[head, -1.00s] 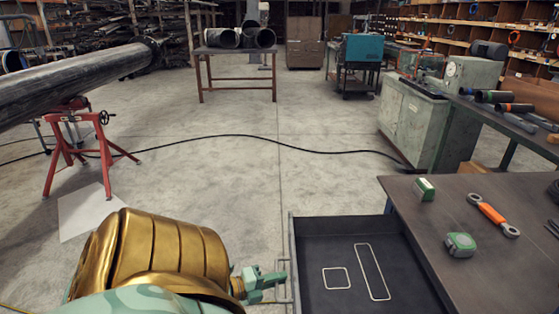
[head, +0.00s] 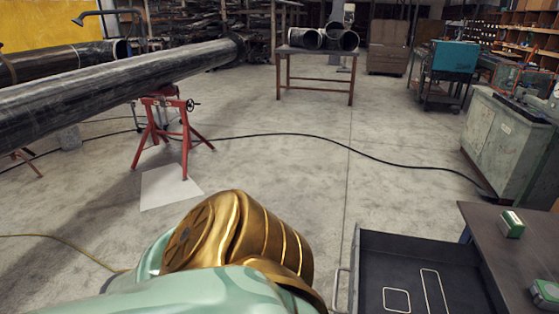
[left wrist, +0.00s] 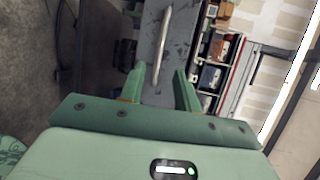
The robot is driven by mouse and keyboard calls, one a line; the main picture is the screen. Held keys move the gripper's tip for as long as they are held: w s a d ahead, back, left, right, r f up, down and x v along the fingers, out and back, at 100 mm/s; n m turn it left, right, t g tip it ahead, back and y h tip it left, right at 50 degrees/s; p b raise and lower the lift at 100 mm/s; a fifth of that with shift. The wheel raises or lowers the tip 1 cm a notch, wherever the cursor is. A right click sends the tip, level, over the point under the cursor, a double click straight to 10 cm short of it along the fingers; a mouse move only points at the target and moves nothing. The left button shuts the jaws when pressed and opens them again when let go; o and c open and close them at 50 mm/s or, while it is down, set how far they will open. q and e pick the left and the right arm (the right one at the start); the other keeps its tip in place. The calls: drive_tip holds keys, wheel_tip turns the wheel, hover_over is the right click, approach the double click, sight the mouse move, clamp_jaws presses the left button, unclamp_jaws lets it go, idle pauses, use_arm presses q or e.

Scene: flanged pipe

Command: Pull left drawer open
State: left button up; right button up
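The drawer (head: 400,246) stands pulled out from the left side of the dark table at the lower right of the head view. Its handle (head: 341,288) is a thin pale bar on its left-facing front. My left gripper is hidden in the head view, where my gold and green arm shows. In the left wrist view my left gripper (left wrist: 160,82) is open and empty. The drawer handle (left wrist: 165,40) runs lengthwise ahead of the gap between the fingers, with the grey drawer front behind it. I see no finger closed on it. My right gripper is not in view.
Two pale rectangular outlines, one squarish (head: 397,300) and one long (head: 433,292), lie in the drawer. A green-and-white box (head: 512,225) and a tape measure (head: 546,291) are on the tabletop (head: 490,240).

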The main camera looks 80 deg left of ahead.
use_arm(q)
drive_tip(key=s, duration=0.3)
drive_tip(key=s+r, duration=0.1)
drive_tip(key=s, duration=0.1)
idle(0.5)
drive_tip(key=s+f+n+g+y, duration=0.3)
drive_tip(key=s+f+n+g, duration=0.6)
drive_tip(key=f, duration=0.6)
drive_tip(key=s+d+f+n+g, duration=0.4)
drive_tip(key=s+d+f+n, duration=0.1)
drive_tip(key=s+d+f, duration=0.45)
drive_tip(key=s+d+f+n+g+h, duration=0.1)
drive_tip(key=s+d+f+g, duration=0.15)
drive_tip(key=d, duration=0.25)
drive_tip(key=s+d+f+n+g+h, duration=0.1)
drive_tip(key=d+f, duration=0.2)
drive_tip(key=d, duration=0.3)
drive_tip(key=w+d+f+m+h, duration=0.1)
drive_tip(key=w+d+f, duration=0.1)
drive_tip(key=w+d, duration=0.4)
drive_tip(key=shift+w+p, duration=0.3)
drive_tip(key=shift+w, duration=0.4)
